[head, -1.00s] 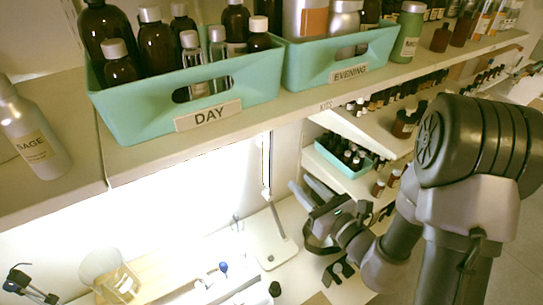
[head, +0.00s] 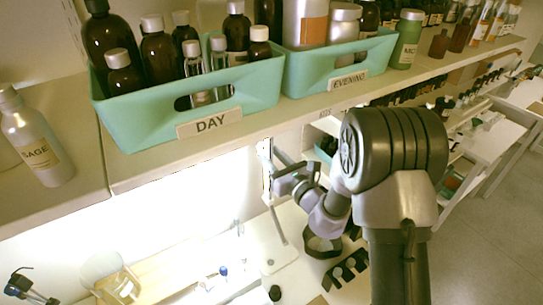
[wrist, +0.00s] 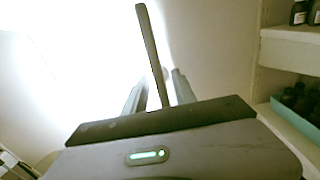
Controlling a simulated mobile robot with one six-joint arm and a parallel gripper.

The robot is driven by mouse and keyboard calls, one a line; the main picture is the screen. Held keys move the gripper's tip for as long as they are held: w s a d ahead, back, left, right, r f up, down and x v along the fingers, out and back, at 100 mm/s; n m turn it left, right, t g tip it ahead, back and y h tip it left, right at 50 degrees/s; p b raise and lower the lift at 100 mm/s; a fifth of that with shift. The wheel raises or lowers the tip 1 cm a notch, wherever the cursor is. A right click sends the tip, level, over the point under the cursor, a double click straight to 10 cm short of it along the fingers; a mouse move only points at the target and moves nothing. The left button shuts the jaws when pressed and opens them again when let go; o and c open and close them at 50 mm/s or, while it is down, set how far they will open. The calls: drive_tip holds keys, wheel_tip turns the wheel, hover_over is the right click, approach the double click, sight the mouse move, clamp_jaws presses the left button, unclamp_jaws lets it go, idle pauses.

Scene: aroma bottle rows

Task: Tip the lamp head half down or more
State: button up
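The desk lamp's base (head: 272,252) stands on the white worktop under the shelf in the head view. Its thin arm rises from there to a narrow upper part (head: 265,150), which looks upright and is seen nearly edge-on. In the wrist view a long slim grey bar (wrist: 150,45), apparently the lamp head, runs down between my fingers. My gripper (head: 278,169) is beside the lamp's upper part in the head view. In the wrist view my gripper (wrist: 159,92) has its fingers apart, on either side of the bar. I cannot tell whether either finger touches it.
The shelf (head: 150,170) hangs above, with teal DAY (head: 140,130) and EVENING (head: 310,75) bins full of bottles and a SAGE bottle (head: 38,145) on it. A glass beaker (head: 105,275) and small items stand on the worktop. Teal-bin shelving (wrist: 298,120) is close on the right.

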clamp_jaws()
idle(1.3)
